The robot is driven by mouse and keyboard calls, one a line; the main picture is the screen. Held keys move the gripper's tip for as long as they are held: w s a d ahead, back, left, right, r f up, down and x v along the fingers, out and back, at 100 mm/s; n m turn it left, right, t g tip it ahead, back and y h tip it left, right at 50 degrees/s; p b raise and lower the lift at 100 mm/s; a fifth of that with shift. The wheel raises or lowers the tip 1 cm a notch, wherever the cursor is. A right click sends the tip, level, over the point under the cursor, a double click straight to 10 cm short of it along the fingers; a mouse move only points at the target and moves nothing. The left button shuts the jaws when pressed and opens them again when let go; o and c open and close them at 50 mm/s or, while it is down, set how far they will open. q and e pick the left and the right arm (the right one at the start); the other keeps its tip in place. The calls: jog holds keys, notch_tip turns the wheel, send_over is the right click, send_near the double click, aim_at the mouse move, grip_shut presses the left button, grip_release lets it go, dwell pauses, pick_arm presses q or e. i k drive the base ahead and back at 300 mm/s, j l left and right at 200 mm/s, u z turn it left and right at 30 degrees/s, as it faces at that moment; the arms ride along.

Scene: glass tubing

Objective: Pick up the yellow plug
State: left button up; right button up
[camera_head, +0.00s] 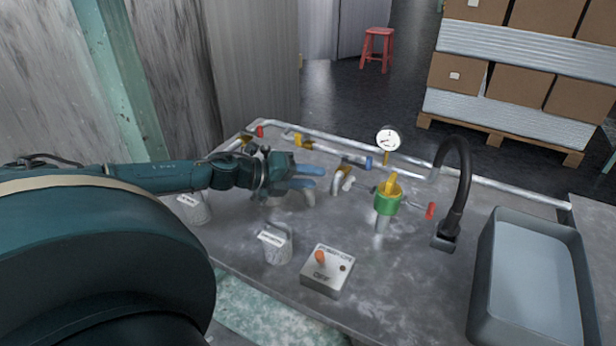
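A yellow plug-like piece (391,187) stands upright in a green collar (386,204) on a grey pipe, right of the picture's middle. My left gripper (314,177) reaches in from the left, to the left of that piece and clearly apart from it. Its two blue fingers are spread with a gap between them, and I see nothing held. I cannot tell whether any of these is a plug. My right gripper is not in view.
A pressure gauge (388,139) and a black curved spout (465,180) rise near the green collar. A grey basin (487,290) stands at right. A switch box (328,271) and labelled cups (277,247) are in front. The bench (400,300) is bare at front centre.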

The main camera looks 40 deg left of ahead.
aim_at(390, 189)
jog(key=k+j, duration=0.7)
jog(key=k, duration=0.2)
